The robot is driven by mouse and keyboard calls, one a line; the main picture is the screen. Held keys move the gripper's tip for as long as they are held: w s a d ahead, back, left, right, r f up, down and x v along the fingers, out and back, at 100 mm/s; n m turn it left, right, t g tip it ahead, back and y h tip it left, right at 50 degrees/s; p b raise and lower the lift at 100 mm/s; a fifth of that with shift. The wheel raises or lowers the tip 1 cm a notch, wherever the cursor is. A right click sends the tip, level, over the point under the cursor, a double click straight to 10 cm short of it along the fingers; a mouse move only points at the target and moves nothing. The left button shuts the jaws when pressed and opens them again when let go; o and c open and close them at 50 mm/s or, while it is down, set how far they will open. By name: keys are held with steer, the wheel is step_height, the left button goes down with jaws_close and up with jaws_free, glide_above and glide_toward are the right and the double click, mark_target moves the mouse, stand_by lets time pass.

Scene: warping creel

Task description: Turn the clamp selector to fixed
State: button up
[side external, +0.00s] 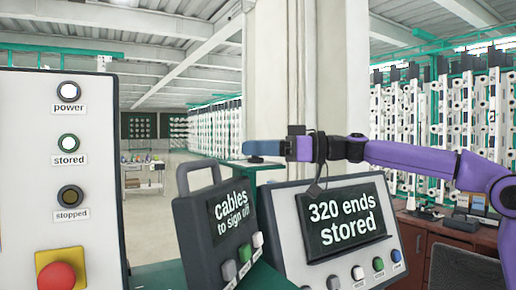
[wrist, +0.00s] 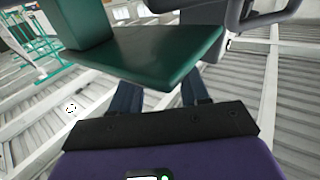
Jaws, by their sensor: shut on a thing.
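My gripper (side external: 250,148) reaches in from the right in the side view, its blue fingers pointing left just above a green flat-topped part (side external: 246,166) by the pale pillar. In the wrist view my gripper (wrist: 158,86) has its two dark fingers spaced apart, with their tips meeting the edge of a smooth green part (wrist: 150,55). The green part hides the fingertips. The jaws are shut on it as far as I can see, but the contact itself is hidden. I cannot make out a labelled clamp selector or its setting in either view.
A console (side external: 289,215) reads "320 ends stored". A dark handled box (side external: 191,215) reads "cables to sign off". A light panel (side external: 100,230) with power, stored and stopped lamps and a red button (side external: 57,276) stands left. Creel racks (side external: 440,120) stand behind; floor shows between.

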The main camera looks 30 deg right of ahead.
steer(key=n+g+y, duration=0.1)
steer(key=n+g, duration=0.1)
steer(key=n+g+y, duration=0.1)
steer(key=g, duration=0.2)
steer(key=shift+w+n+y, duration=0.2)
steer(key=shift+n+y, duration=0.1)
steer(key=shift+n, duration=0.1)
steer(key=shift+n+g+y, duration=0.4)
steer(key=shift+n+g, duration=1.2)
steer(key=shift+g, duration=1)
steer(key=shift+n+g, duration=0.5)
steer(key=shift+g, duration=0.3)
steer(key=o, duration=1)
steer(key=shift+c, duration=0.2)
steer(key=shift+d, duration=0.1)
steer(key=d, duration=1.1)
steer(key=shift+w+d, duration=0.35)
steer(key=shift+w, duration=0.05)
